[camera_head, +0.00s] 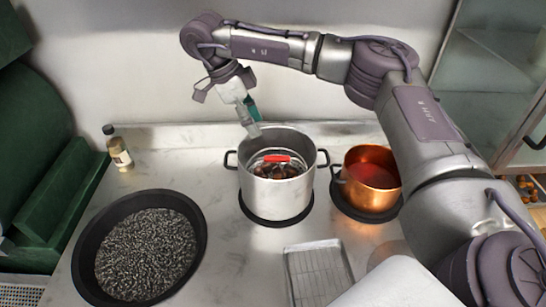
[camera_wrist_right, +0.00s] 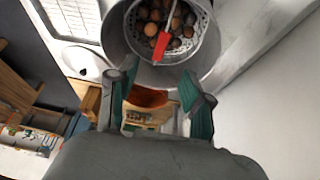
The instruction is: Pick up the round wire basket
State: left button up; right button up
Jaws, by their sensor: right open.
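The round wire basket (camera_head: 262,158) sits inside the large steel pot (camera_head: 277,197), with chestnuts in it and a red handle grip (camera_head: 277,158) across its top. In the right wrist view the basket (camera_wrist_right: 205,44) shows as a perforated metal bowl of chestnuts, with the red grip (camera_wrist_right: 161,46) towards my gripper. My right gripper (camera_head: 252,130) is above the pot's back left rim. In the wrist view its two green-padded fingers (camera_wrist_right: 157,92) are apart with nothing between them, short of the red grip. My left gripper is not in view.
A copper pot (camera_head: 371,181) stands right of the steel pot. A black pan of dark pebbly grains (camera_head: 82,246) is at the left, with a small bottle (camera_head: 118,150) behind it. A metal tray with a rack (camera_head: 318,272) lies in front. The wall is close behind.

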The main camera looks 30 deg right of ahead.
aim_at(276, 157)
jog(key=p+x, duration=0.1)
jog(key=x, duration=0.3)
jog(key=shift+d+r, duration=0.1)
jog(key=p+x, duration=0.1)
jog(key=x, duration=0.3)
jog(key=shift+f, duration=0.2)
jog(key=p+x, duration=0.2)
jog(key=x, duration=0.2)
jog(key=shift+d+p, duration=0.2)
jog(key=shift+p, duration=0.1)
jog(key=shift+s+d+f, duration=0.1)
jog(key=shift+d+f, duration=0.05)
jog(key=shift+f, duration=0.4)
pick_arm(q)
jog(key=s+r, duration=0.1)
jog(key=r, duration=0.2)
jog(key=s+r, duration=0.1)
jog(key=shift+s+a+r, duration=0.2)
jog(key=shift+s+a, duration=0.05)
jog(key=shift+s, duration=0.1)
pick_arm(e)
grip_shut()
